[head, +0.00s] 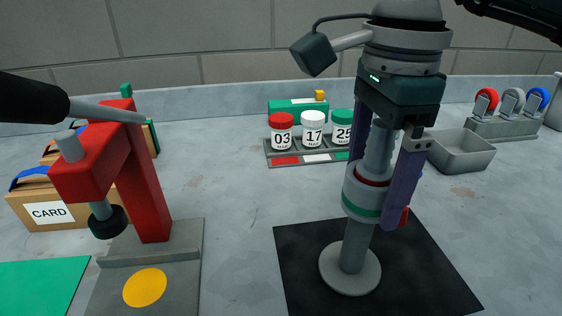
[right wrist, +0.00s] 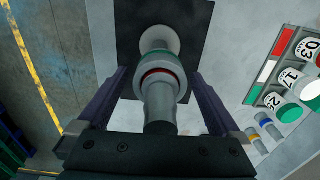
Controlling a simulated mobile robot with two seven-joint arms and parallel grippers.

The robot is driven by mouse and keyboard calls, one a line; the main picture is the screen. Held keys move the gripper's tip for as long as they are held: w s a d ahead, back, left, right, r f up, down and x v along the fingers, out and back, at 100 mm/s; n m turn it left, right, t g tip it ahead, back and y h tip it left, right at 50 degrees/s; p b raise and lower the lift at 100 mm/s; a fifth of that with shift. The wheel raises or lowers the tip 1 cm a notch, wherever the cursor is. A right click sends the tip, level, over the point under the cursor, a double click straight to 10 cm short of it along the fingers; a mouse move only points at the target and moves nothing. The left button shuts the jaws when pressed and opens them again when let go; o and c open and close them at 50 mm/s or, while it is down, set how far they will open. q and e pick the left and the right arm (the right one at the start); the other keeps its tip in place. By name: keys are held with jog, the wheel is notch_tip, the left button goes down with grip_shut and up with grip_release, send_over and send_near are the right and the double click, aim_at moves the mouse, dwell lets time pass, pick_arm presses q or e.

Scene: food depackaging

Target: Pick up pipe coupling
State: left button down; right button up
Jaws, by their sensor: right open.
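The pipe coupling (head: 361,199) is a thick grey collar with a red ring near its top and a green ring near its bottom. It sits around an upright grey post with a round foot (head: 350,275) on a black mat (head: 303,262). A narrower grey pipe rises above it between my fingers. My right gripper (head: 376,203) points down with its purple fingers apart, one on each side of the coupling. The right wrist view shows the coupling (right wrist: 162,88) between the open fingers (right wrist: 160,80), with gaps visible on both sides. My left gripper is not in view.
A red press (head: 150,190) with a long lever stands left, beside card boxes (head: 45,205). A rack (head: 300,158) of numbered jars stands behind. A grey tray (head: 460,155) and a holder (head: 500,127) with coloured round pieces are at the back right. Right-front counter is clear.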

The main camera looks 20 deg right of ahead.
jog(key=shift+c, duration=0.2)
grip_shut()
dwell(0.5)
jog(key=shift+r, duration=0.1)
